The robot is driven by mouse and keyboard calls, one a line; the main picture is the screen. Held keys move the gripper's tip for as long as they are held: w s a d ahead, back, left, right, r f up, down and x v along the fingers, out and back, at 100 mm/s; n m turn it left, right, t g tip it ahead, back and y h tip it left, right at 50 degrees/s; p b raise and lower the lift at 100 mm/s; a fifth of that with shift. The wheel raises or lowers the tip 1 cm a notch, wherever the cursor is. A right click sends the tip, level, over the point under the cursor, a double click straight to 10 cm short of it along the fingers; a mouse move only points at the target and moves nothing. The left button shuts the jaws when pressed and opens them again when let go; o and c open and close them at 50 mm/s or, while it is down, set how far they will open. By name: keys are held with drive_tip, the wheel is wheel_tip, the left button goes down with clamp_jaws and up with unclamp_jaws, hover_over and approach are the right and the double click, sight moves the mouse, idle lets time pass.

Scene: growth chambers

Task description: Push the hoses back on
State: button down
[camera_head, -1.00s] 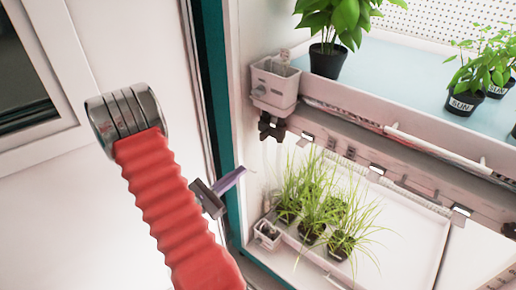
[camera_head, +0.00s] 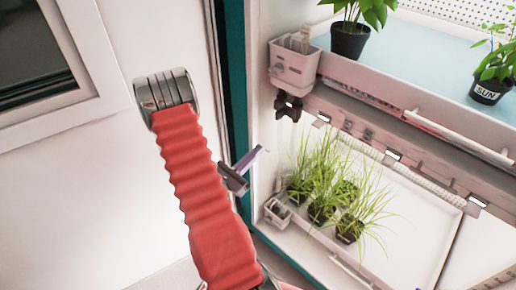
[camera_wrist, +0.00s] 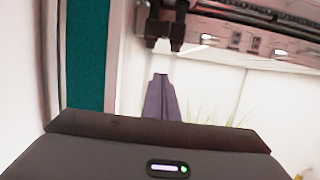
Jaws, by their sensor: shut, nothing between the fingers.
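My gripper (camera_head: 254,158) is shut and empty. It is a narrow purple-grey pair of fingers beyond my red arm, in front of the chamber's left edge. In the wrist view the fingers (camera_wrist: 161,100) point up, below and apart from a black fitting (camera_wrist: 165,27). That fitting (camera_head: 288,105) hangs under a white box (camera_head: 295,66) at the left end of the upper shelf. A whitish ribbed, hose-like length (camera_head: 425,187) runs along the back of the lower tray. I cannot make out a loose hose end.
Grassy plants (camera_head: 335,190) stand in black pots on the lower tray (camera_head: 418,238), beside a small white box (camera_head: 277,213). The upper shelf (camera_head: 415,65) holds potted plants, one labelled SUN (camera_head: 488,88). A teal door frame (camera_head: 234,85) runs down left of the chamber.

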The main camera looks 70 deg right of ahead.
sight(281, 112)
drive_tip(key=s+d+r, duration=0.3)
drive_tip(key=d+r, duration=0.3)
drive_tip(key=d, duration=0.1)
drive_tip(key=shift+s+d, duration=0.2)
drive_tip(key=shift+d, duration=0.2)
drive_tip(key=shift+r, duration=0.2)
idle(0.4)
